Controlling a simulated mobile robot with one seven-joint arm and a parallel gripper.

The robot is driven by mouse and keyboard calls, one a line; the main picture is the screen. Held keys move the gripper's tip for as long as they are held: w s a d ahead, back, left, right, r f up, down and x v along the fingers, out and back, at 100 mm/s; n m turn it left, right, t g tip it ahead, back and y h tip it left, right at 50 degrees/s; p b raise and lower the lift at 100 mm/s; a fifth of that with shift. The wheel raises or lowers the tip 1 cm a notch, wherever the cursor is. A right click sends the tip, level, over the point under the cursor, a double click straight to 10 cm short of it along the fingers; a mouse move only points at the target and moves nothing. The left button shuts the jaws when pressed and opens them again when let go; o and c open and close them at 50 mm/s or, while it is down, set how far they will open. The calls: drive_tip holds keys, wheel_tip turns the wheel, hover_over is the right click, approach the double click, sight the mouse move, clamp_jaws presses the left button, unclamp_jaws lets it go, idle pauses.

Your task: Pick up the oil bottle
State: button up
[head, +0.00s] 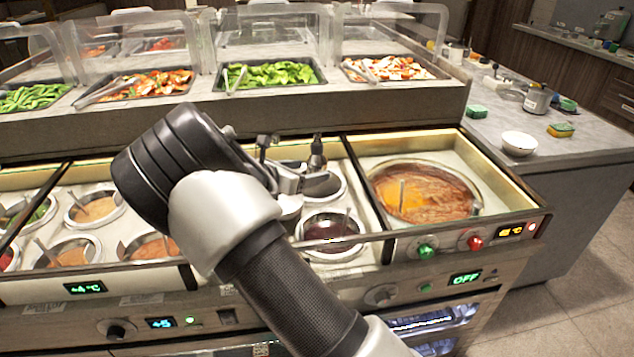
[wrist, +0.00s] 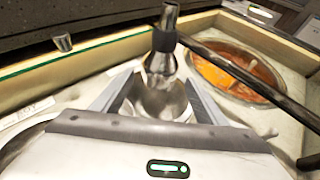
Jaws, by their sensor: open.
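The oil bottle shows in the head view as a dark, narrow top (head: 317,152) rising from a round metal well, just behind my gripper's fingertips. In the wrist view its metal spout and dark collar (wrist: 162,40) stand straight ahead, with a shiny lower part below. My gripper (head: 318,184) is low over the wells, its fingers pointing to the right. In the wrist view my gripper (wrist: 160,86) is open, one finger on each side of the bottle's line. I cannot tell whether the bottle is between the fingertips or just beyond them. Its base is hidden.
A well of dark sauce (head: 331,230) is in front of the fingers. A large pan of orange-brown sauce (head: 425,190) is to the right. More sauce wells (head: 97,208) lie left. A raised counter (head: 300,108) with food trays and clear guards stands behind.

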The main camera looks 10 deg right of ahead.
sight(311, 169)
drive_tip(key=b+x, duration=0.1)
drive_tip(key=x, duration=0.4)
drive_tip(key=shift+w+r, duration=0.1)
drive_tip(key=shift+r, duration=0.1)
drive_tip(key=c, duration=1.3)
